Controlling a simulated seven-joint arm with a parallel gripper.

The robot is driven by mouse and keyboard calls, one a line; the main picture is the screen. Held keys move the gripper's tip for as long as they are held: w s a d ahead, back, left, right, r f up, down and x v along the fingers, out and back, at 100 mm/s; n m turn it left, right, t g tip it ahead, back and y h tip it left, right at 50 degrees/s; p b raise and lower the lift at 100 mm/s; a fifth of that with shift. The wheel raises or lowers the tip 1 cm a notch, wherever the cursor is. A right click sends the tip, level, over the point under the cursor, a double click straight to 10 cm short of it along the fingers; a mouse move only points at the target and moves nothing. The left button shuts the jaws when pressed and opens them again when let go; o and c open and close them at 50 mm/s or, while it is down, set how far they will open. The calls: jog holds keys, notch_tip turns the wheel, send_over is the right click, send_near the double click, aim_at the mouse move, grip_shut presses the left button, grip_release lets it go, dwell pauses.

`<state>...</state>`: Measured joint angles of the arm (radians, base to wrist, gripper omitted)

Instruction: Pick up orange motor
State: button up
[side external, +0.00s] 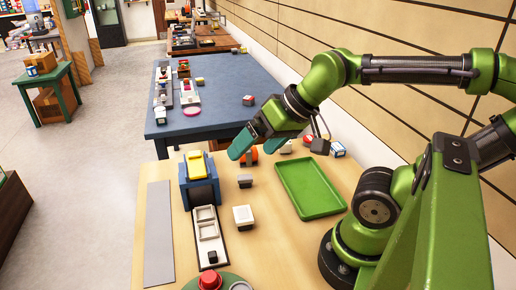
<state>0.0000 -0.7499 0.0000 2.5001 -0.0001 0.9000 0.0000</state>
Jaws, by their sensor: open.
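My gripper (241,145) with teal fingertips hangs over the far part of the wooden table, at the end of my green arm. It is open. A small orange, round object (253,156), likely the orange motor, sits on the table just below and right of the fingertips. The gripper hides part of it. I see no contact between them, though the distance is hard to judge.
A green tray (309,211) lies right of centre. A blue and yellow machine (199,178), white-topped block (243,217), dark block (245,180), white tray strip (208,251) and grey strip (158,245) also occupy the table. A blue table (220,105) stands beyond.

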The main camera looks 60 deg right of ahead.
jog(key=m+g+h, duration=0.3)
jog(key=m+g, duration=0.3)
send_over(248, 154)
notch_tip(248, 154, down, 7)
jog(key=f, duration=0.3)
jog(key=w+d+f, duration=0.1)
jog(key=f, duration=0.6)
jog(key=shift+w+d+f, duration=0.25)
jog(key=shift+d+f, duration=0.1)
jog(key=shift+w+d+f, duration=0.1)
jog(key=shift+d+f, duration=0.1)
jog(key=shift+f, duration=0.75)
jog(key=shift+w+d+f, duration=0.1)
jog(key=shift+d+f, duration=0.1)
jog(key=shift+f, duration=0.75)
jog(key=shift+d+f, duration=0.2)
jog(key=shift+f, duration=0.75)
jog(key=c, duration=1.4)
jog(key=shift+r, duration=0.1)
jog(key=shift+c, duration=0.3)
jog(key=shift+r, duration=0.1)
